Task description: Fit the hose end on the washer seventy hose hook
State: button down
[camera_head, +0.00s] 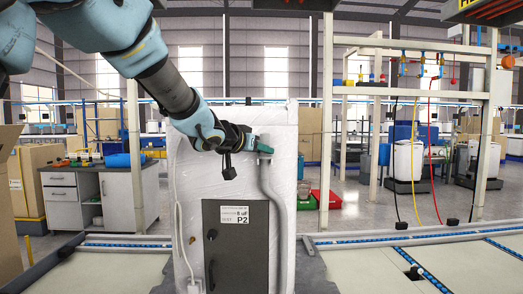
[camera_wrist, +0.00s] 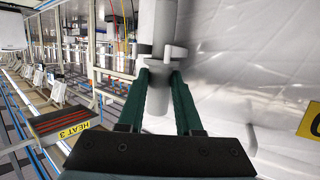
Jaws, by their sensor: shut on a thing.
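The washer (camera_head: 235,180) stands upright in the middle of the head view, wrapped in white, with a dark panel marked P2. My gripper (camera_head: 265,149) is at its upper right front. In the wrist view, the teal fingers (camera_wrist: 159,82) are shut on the grey hose (camera_wrist: 157,22), close to its end. In the head view the hose (camera_head: 278,205) hangs from the gripper down the washer's right side. A small pale piece (camera_wrist: 174,52) beside the hose may be the hose hook; I cannot tell whether the hose sits in it.
A thin white cord (camera_head: 180,240) hangs on the washer's left front. Conveyor tables (camera_head: 390,265) flank the washer. A pale frame (camera_head: 385,95) with hanging coloured hoses stands at right. A grey cabinet (camera_head: 95,200) stands at left.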

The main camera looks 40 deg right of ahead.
jog(key=c, duration=0.5)
grip_release()
jog(key=shift+a, duration=0.15)
jog(key=v, duration=1)
jog(key=shift+s+a, duration=0.2)
jog(key=shift+a, duration=0.05)
